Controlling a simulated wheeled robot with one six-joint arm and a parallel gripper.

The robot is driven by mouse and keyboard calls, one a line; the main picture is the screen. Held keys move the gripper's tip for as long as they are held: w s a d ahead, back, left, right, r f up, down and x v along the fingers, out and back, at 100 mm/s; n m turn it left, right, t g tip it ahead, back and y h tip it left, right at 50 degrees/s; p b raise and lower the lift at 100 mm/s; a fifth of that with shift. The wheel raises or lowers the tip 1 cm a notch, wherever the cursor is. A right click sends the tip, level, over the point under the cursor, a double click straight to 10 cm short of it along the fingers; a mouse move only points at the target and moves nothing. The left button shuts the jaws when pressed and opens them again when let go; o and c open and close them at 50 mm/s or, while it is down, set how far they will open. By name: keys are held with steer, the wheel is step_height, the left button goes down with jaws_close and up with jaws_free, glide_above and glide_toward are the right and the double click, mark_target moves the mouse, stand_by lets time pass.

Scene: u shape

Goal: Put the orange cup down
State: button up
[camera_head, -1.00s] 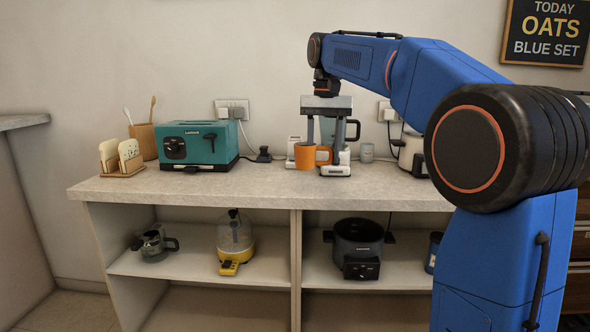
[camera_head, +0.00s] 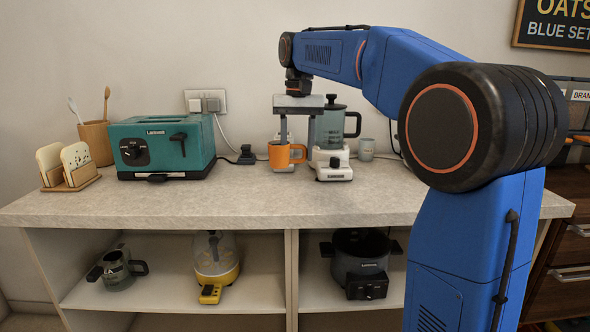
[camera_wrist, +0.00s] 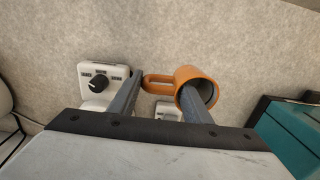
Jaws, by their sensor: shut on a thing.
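The orange cup (camera_head: 279,157) is upright near the back of the counter, under my gripper (camera_head: 297,144). My gripper is shut on it. In the wrist view, one finger reaches into the mouth of the orange cup (camera_wrist: 192,78) and the other is outside, beyond its handle. The handle points right in the head view. A white appliance shows just behind and below the cup. I cannot tell whether the cup's bottom touches anything.
A blender with a white base (camera_head: 333,168) stands close to the right of the cup, and a small grey cup (camera_head: 366,149) beyond it. A teal toaster (camera_head: 160,146) and a toast rack (camera_head: 70,168) are at left. The front of the counter (camera_head: 235,205) is clear.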

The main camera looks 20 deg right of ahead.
steer(key=shift+f, duration=2.7)
steer(key=o, duration=0.9)
steer(key=shift+f, duration=0.1)
steer(key=o, duration=0.4)
